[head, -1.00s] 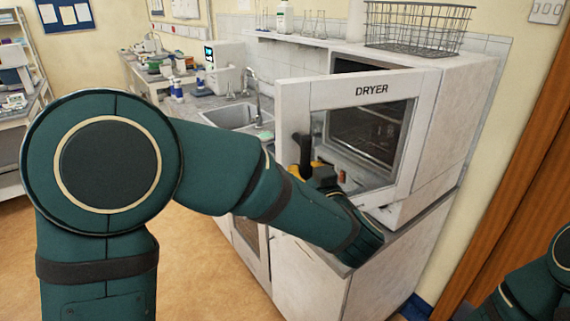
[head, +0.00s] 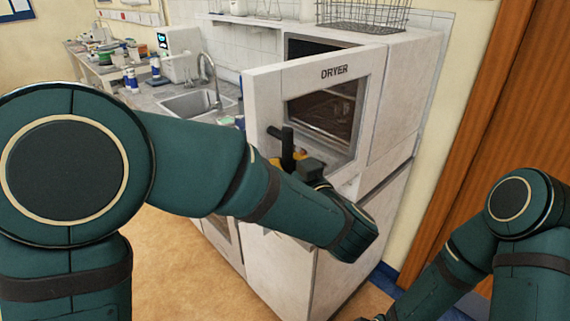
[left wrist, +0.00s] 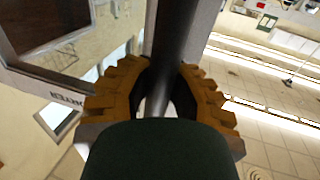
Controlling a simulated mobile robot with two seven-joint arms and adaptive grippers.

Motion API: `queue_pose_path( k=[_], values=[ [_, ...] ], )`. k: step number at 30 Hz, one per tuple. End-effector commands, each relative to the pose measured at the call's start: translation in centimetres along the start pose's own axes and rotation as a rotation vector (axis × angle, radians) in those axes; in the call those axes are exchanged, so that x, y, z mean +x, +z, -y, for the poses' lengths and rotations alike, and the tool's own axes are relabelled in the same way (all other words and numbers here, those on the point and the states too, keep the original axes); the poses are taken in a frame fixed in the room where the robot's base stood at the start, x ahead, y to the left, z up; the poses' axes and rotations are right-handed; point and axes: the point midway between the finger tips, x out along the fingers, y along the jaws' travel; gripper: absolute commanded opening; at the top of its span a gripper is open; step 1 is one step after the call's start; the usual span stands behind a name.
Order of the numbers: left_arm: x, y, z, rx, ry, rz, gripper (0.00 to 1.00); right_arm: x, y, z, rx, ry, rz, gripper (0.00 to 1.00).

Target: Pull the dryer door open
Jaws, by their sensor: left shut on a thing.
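The dryer door (head: 268,88) is white with a glass window and the word DRYER on it, and it stands partly open in the head view. Part of the dryer's dark opening (head: 305,48) shows behind its top edge. My left gripper (head: 289,160) is at the dark handle (head: 287,142) on the left side of the door. In the left wrist view its yellow-brown ridged fingers (left wrist: 160,95) close around the dark handle bar (left wrist: 176,40). My forearm hides the lower part of the door. The right arm shows at lower right, but its gripper is out of view.
The dryer body (head: 405,95) stands on a white cabinet (head: 355,240), with a wire basket (head: 362,14) on top. A sink (head: 195,103) and tap are to the left. A wooden door (head: 500,110) is at right. Floor is free in front of the cabinet.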

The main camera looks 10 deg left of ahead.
Motion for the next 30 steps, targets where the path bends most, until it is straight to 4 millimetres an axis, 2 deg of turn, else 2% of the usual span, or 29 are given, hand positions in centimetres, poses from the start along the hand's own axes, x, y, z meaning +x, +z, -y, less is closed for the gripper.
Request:
queue_pose_path(
  k=[1, 3, 4, 13, 17, 30],
  values=[
    [0.1, 0.1, 0.2, 0.003, -0.006, 0.002, 0.26, 0.0, 0.0, 0.0, 0.0, 0.0, 0.0, 0.0],
    [0.1, 0.1, 0.2, 0.003, -0.005, 0.002, 0.51, 0.0, 0.0, 0.0, 0.0, 0.0, 0.0, 0.0],
    [0.1, 0.1, 0.2, 0.003, -0.004, 0.002, 0.52, 0.0, 0.0, 0.0, 0.0, 0.0, 0.0, 0.0],
    [-0.1, 0.1, 0.1, 0.001, -0.002, 0.001, 0.52, 0.0, 0.0, 0.0, 0.0, 0.0, 0.0, 0.0],
    [-1.0, 0.0, 0.0, 0.002, 0.001, 0.0, 0.52, 0.0, 0.0, 0.0, 0.0, 0.0, 0.0, 0.0],
    [-9.3, 0.1, 0.1, 0.003, 0.002, 0.0, 0.52, 0.0, 0.0, 0.0, 0.0, 0.0, 0.0, 0.0]
  ],
)
